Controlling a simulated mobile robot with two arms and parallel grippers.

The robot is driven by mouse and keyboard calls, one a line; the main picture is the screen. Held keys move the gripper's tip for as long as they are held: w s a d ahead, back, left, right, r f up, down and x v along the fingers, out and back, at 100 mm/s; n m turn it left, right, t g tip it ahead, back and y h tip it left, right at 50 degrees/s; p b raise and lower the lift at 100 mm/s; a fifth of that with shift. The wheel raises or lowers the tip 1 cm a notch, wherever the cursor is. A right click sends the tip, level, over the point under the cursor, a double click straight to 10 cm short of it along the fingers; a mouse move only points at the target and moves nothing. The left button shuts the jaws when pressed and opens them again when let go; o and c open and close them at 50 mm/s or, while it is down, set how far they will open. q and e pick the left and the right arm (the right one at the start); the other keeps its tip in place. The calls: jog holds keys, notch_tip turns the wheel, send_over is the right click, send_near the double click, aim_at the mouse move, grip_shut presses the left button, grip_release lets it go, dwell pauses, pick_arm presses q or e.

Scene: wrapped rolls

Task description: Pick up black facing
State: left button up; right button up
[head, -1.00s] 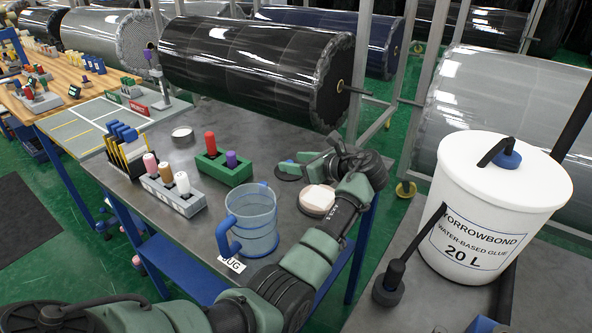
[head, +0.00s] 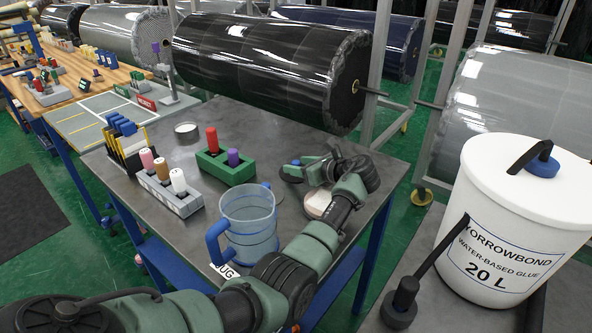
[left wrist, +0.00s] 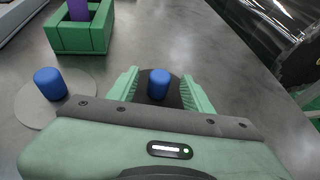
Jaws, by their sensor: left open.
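The black facing (left wrist: 160,88) is a flat dark disc with a blue knob, lying on the grey table. In the left wrist view its knob stands between the two green fingers of my left gripper (left wrist: 165,92), which is open around it. In the head view my left gripper (head: 303,169) is low over the table, and its fingers and wrist hide most of the disc. A grey disc with a blue knob (left wrist: 49,84) lies to the left in the left wrist view, apart from the gripper. My right gripper is not in view.
A green block (head: 226,168) with red and purple pegs, a clear jug (head: 248,222) with a blue handle and a grey peg rack (head: 171,194) stand nearby. A cream-topped disc (head: 317,205) lies close to my left wrist. A large black roll (head: 265,65) hangs behind.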

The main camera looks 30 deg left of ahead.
pick_arm(q)
jog(key=shift+a, duration=0.1)
grip_shut()
jog(key=shift+r, duration=0.1)
